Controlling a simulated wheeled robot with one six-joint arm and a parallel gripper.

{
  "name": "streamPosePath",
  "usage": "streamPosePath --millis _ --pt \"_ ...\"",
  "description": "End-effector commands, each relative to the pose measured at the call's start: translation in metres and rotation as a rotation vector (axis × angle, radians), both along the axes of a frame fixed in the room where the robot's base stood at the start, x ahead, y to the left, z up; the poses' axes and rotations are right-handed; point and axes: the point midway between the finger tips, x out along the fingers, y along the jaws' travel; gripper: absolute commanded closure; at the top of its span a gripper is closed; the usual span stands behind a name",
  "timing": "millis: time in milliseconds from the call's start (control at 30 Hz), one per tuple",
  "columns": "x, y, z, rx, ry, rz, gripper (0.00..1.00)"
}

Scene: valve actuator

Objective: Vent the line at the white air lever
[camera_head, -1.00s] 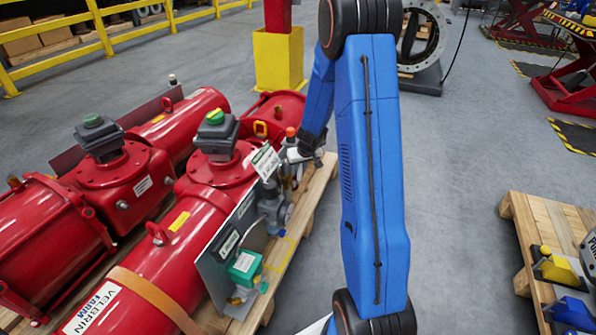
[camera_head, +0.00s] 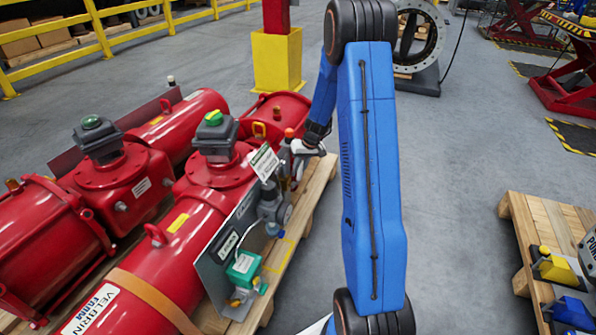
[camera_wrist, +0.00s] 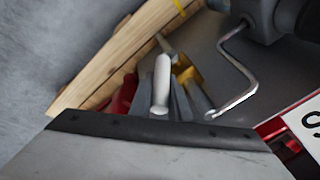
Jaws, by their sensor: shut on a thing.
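The white air lever (camera_wrist: 161,82) shows as a pale rounded bar in the wrist view, just ahead of my gripper's dark-edged body. Grey finger parts (camera_wrist: 180,102) are beside it, and my gripper is shut on it. In the head view my gripper (camera_head: 301,150) is at the upper end of the grey valve panel (camera_head: 222,252), beside the red actuator (camera_head: 205,185). The lever cannot be made out there, being small and covered by my gripper. A yellow part (camera_wrist: 187,76) and a bent metal rod (camera_wrist: 240,70) are close to the lever in the wrist view.
A white label plate (camera_head: 264,163) stands close to the left of my gripper. A green-fronted box (camera_head: 243,266) is lower on the panel. The actuators rest on a wooden pallet (camera_head: 318,190). Grey floor (camera_head: 450,190) to the right is open up to another pallet (camera_head: 520,235).

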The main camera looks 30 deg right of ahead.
Motion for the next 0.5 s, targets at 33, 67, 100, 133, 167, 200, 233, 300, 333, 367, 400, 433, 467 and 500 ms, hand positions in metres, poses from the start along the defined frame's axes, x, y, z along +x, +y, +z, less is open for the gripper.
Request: streamPosePath --millis 33,67,100,133,167,200,233,300,333,367,400,433,467,500 --pt "0.0004 0.0003 0.0004 0.0 0.0 0.002 1.0" --pt "0.0003 0.0003 0.0003 -0.001 -0.001 0.002 1.0" --pt "0.0004 0.0002 0.0005 -0.001 -0.001 0.002 1.0" --pt "0.0003 0.0003 0.0004 -0.002 -0.001 0.001 1.0" --pt "0.0003 0.0004 0.0005 -0.002 -0.001 0.001 1.0" --pt "0.0003 0.0004 0.0005 -0.002 -0.001 0.001 1.0" --pt "0.0003 0.0003 0.0004 -0.002 -0.001 0.001 0.76" --pt "0.0003 0.0003 0.0004 -0.002 -0.001 0.001 0.65" --pt "0.0002 0.0003 0.0003 -0.002 -0.001 0.001 0.65" --pt "0.0002 0.0003 0.0003 -0.002 -0.001 0.001 0.65" --pt "0.0002 0.0003 0.0003 -0.002 -0.001 0.001 0.65" --pt "0.0001 0.0003 0.0003 -0.002 -0.001 0.001 0.65" --pt "0.0001 0.0003 0.0003 -0.002 -0.001 0.001 0.65" --pt "0.0001 0.0002 0.0003 -0.002 -0.001 0.001 0.65"
